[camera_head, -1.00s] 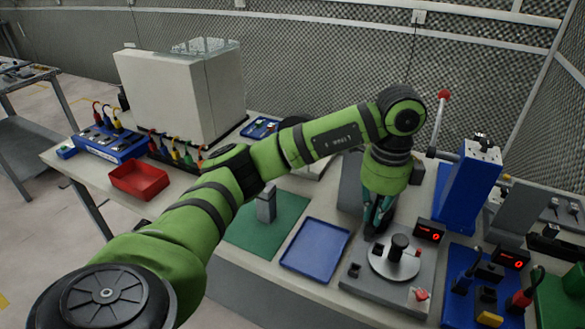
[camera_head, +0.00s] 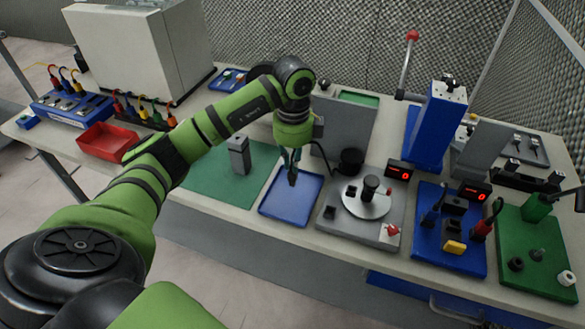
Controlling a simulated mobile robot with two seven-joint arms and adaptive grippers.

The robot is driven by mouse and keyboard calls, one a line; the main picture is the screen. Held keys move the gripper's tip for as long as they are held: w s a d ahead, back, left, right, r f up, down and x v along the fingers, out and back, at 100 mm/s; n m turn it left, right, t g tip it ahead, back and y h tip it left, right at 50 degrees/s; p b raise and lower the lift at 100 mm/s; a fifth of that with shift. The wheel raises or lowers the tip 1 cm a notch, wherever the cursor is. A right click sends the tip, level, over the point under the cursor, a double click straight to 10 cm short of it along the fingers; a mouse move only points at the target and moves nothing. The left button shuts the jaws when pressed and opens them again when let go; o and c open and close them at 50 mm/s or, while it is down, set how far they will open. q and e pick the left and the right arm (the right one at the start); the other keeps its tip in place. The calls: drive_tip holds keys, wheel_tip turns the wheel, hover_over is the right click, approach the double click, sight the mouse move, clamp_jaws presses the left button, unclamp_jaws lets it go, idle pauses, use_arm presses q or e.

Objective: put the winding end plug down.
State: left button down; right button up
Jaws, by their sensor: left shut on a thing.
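My left gripper (camera_head: 290,163) points down over the upper part of the blue tray (camera_head: 291,210), its green arm coming in from the left. It is shut on a small dark piece, which I take to be the winding end plug (camera_head: 292,178). The piece hangs between the fingertips, and its shape is too small to make out. I cannot tell whether it touches the tray. The rest of the tray looks empty. My right gripper does not show.
Right of the tray stands a grey unit with a round metal plate (camera_head: 366,201) and a black knob. A green mat (camera_head: 215,178) with a grey block (camera_head: 239,156) lies left. A blue lever press (camera_head: 436,125) rises at the back right. A red bin (camera_head: 107,142) sits far left.

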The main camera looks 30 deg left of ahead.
use_arm(q)
wheel_tip(320, 180, down, 3)
drive_tip(key=shift+f+p, duration=0.2)
drive_tip(key=shift+p, duration=0.4)
drive_tip(key=shift+f, duration=0.15)
drive_tip(key=shift+f, duration=0.1)
drive_tip(key=shift+f, duration=0.15)
drive_tip(key=c, duration=1.3)
unclamp_jaws()
drive_tip(key=shift+r, duration=0.2)
drive_tip(key=shift+r, duration=0.2)
wheel_tip(320, 180, up, 7)
drive_tip(key=b, duration=0.2)
drive_tip(key=shift+w+f+b, duration=0.1)
drive_tip(key=shift+f+b, duration=0.1)
drive_tip(key=shift+b, duration=0.1)
drive_tip(key=shift+d+r+p, duration=0.1)
drive_tip(key=shift+r+p, duration=0.2)
drive_tip(key=shift+r, duration=2.3)
